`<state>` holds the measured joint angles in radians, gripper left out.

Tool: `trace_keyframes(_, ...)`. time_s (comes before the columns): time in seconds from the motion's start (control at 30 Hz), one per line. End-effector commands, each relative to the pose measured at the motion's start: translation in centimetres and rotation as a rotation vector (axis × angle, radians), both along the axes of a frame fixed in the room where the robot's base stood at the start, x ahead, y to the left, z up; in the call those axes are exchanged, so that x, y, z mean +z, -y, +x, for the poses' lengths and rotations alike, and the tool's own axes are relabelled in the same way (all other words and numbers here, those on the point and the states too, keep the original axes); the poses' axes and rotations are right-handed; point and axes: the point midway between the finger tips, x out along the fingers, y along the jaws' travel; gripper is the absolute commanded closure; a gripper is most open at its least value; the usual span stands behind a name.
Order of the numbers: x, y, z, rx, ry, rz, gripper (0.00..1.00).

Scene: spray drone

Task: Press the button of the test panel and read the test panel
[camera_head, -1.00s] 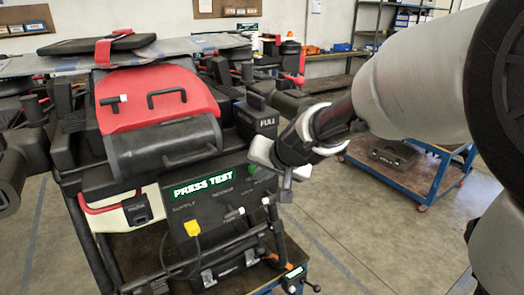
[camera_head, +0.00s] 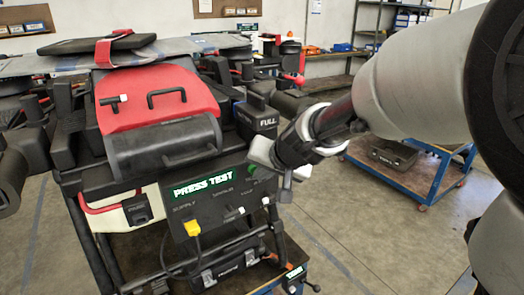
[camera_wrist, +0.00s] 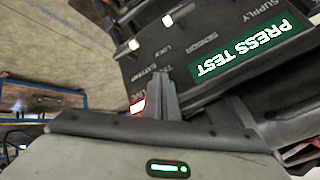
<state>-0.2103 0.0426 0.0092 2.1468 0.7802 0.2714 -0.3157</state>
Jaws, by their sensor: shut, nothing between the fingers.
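The test panel (camera_head: 218,205) is a dark box on the front of the drone's stand. Its green display (camera_head: 205,186) reads PRESS TEST, which also shows slanted in the wrist view (camera_wrist: 246,46). A small green spot (camera_head: 251,169) shows at the panel's upper right, beside my gripper (camera_head: 268,167); I cannot tell whether it is the button. In the wrist view my gripper (camera_wrist: 165,76) is shut and empty, its tips over the panel's edge near the lettering. Whether the tips touch the panel is unclear. Two white-tipped switches (camera_wrist: 167,20) are on the panel.
The drone's red-topped tank (camera_head: 160,98) stands above the panel, with a dark unit marked FULL (camera_head: 258,118) at its right. A blue cart (camera_head: 400,180) stands behind at right; the floor there is open.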

Motion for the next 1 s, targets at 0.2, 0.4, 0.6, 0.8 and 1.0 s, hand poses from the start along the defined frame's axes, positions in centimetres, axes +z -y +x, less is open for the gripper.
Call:
trace_keyframes(0.2, 0.01, -0.01, 0.01, 0.0, 0.0, 0.0, 1.0)
trace_keyframes(0.4, 0.01, -0.14, 0.2, 0.0, 0.0, 0.0, 1.0)
trace_keyframes(0.6, -0.05, -0.52, 0.72, 0.001, -0.001, -0.001, 1.0)
trace_keyframes(0.8, -0.02, -0.54, 0.75, 0.001, 0.0, -0.001, 1.0)
trace_keyframes(1.0, 0.0, -0.56, 0.81, 0.0, 0.0, 0.0, 1.0)
